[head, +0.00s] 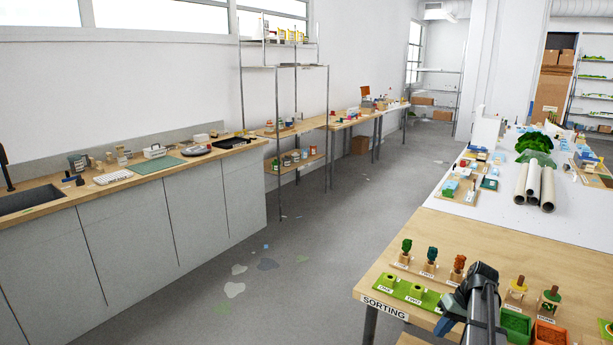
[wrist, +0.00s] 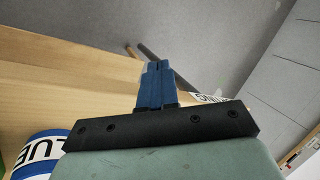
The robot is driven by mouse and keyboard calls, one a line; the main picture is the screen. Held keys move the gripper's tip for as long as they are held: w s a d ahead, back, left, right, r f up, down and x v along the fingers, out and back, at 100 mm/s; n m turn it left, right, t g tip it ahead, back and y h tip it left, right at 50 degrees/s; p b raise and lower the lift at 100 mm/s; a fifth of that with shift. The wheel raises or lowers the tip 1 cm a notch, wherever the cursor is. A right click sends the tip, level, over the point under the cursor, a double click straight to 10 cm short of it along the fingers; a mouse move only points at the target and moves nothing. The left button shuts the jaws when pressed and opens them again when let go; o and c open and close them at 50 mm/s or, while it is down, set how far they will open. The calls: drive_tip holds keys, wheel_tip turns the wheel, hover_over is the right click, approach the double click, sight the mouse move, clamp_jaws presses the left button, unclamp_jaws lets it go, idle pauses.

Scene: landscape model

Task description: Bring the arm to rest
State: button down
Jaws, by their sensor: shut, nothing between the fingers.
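My gripper (wrist: 156,82) shows in the wrist view with its two blue fingers closed together and nothing between them. It hangs over the wooden sorting table (wrist: 60,75), near the table's edge, with grey floor beyond. In the head view my arm reaches in from the lower right, and the blue gripper (head: 446,326) is at its lower left end, partly hidden by the arm.
Small model trees (head: 431,256) stand on a wooden rack behind the green board. Green (head: 515,322) and orange (head: 549,332) bins sit right of my arm. A grey counter (head: 150,220) stands across the open floor (head: 320,230).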

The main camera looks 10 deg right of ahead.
drive_tip(key=s+a+f+g, duration=0.1)
drive_tip(key=s+a+f, duration=0.3)
drive_tip(key=a+f, duration=0.45)
drive_tip(key=s+a+f+g+h, duration=0.1)
drive_tip(key=s+a+f+g, duration=0.1)
drive_tip(key=s+a+f, duration=0.45)
drive_tip(key=s+a+f+g, duration=0.1)
drive_tip(key=s+a+f, duration=0.1)
drive_tip(key=a+f, duration=0.75)
drive_tip(key=s+a+f+g+h, duration=0.1)
drive_tip(key=s+a+f, duration=0.2)
drive_tip(key=s, duration=0.4)
drive_tip(key=s+a+f+n+g+h, duration=0.1)
drive_tip(key=s+a+f, duration=0.2)
drive_tip(key=s+f, duration=0.2)
drive_tip(key=s+a+f+n+g+h, duration=0.1)
drive_tip(key=s+a+f, duration=0.2)
drive_tip(key=s, duration=0.7)
wheel_tip(320, 180, down, 2)
drive_tip(key=shift+s+a+f+h, duration=0.1)
drive_tip(key=shift+s+a+h, duration=0.05)
drive_tip(key=shift+s+h, duration=0.25)
